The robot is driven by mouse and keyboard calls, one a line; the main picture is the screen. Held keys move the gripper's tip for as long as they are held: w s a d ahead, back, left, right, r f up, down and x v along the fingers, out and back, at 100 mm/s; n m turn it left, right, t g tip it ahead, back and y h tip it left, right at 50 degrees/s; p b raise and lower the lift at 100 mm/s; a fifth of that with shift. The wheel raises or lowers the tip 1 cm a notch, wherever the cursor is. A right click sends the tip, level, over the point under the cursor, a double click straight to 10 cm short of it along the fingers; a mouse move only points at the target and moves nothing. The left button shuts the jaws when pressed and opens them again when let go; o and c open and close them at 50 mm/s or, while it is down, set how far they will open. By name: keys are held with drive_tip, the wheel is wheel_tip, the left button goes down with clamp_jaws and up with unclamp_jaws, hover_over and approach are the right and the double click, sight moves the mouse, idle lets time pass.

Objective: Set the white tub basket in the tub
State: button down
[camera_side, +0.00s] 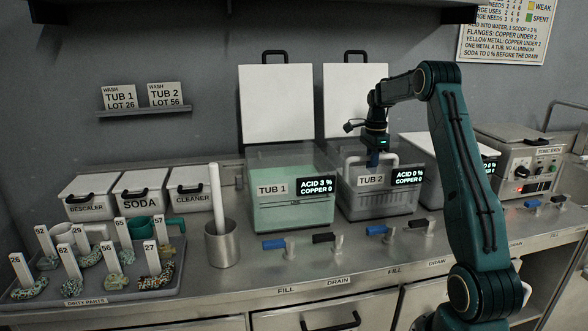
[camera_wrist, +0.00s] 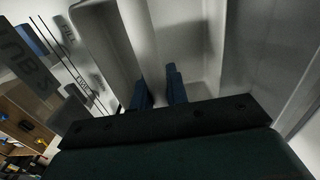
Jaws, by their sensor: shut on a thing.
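My gripper (camera_side: 374,160) is over Tub 2, its fingers pointing down, and it is shut on the pale handle (camera_side: 350,160) of the white basket. The wrist view shows my blue fingers (camera_wrist: 160,90) on either side of a pale upright band (camera_wrist: 138,35), with pale walls around it. Tub 2 (camera_side: 345,203) is a clear-walled tub with its white lid raised behind it. The ribbed lower part of the basket (camera_side: 383,205) shows through the tub's front wall. I cannot tell whether the basket touches the tub floor.
Tub 1 (camera_side: 295,215) with green liquid stands left of Tub 2, its lid (camera_side: 277,103) raised. A lidded tub (camera_side: 430,146) stands to the right. Blue and black valve handles (camera_side: 376,230) line the counter front. A steel cup (camera_side: 222,246) and dirty-parts tray (camera_side: 135,292) are further left.

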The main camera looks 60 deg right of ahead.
drive_tip(key=shift+f, duration=0.1)
drive_tip(key=c, duration=1.4)
unclamp_jaws()
wheel_tip(320, 180, up, 12)
drive_tip(key=shift+r, duration=0.1)
